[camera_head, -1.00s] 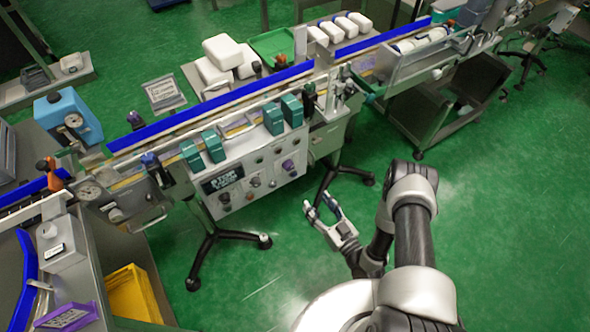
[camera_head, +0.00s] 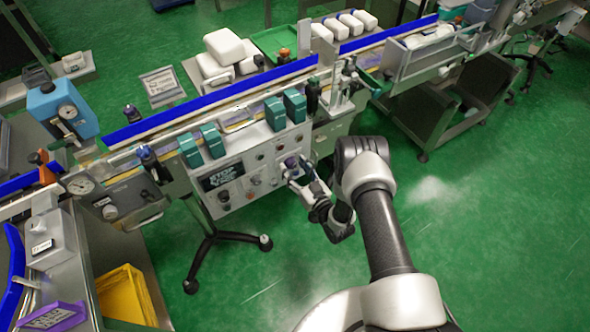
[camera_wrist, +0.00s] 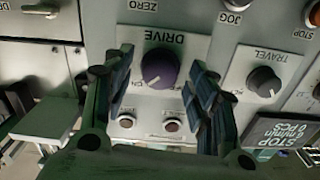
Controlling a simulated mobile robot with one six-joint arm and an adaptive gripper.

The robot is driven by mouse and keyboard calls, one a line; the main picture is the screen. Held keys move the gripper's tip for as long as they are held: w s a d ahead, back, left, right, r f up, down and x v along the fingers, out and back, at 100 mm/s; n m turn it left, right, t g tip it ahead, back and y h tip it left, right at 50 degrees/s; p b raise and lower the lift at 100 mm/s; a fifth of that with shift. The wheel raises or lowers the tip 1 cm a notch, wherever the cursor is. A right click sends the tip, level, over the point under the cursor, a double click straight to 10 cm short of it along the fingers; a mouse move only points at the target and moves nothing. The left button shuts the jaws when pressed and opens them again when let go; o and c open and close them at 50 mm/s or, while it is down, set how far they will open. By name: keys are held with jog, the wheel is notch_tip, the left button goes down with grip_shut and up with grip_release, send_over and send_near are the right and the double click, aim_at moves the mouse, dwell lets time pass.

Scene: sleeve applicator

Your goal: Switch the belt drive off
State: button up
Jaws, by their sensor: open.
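The control panel (camera_head: 225,172) is a light grey box on the front of the conveyor machine. In the wrist view a round purple knob (camera_wrist: 160,68) sits under the label DRIVE, which appears upside down. The same knob shows small in the head view (camera_head: 291,162), close to my gripper. My gripper (camera_head: 300,175) is at the right part of the panel. In the wrist view my gripper (camera_wrist: 160,85) is open, with one finger on each side of the purple knob. I cannot tell whether either finger touches it.
A black TRAVEL knob (camera_wrist: 264,81) and a dark STOP display (camera_wrist: 287,134) sit right of the DRIVE knob in the wrist view. Two small buttons lie below it. Green blocks (camera_head: 295,105) stand above the panel. Green floor (camera_head: 480,240) is clear to the right.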

jog(key=shift+c, duration=0.6)
jog(key=c, duration=1)
jog(key=shift+o, duration=0.2)
jog(key=n, duration=0.4)
jog(key=shift+n, duration=0.4)
jog(key=n, duration=0.4)
jog(key=shift+n, duration=0.3)
jog(key=n, duration=0.4)
jog(key=shift+p, duration=0.3)
jog(key=shift+n, duration=2.2)
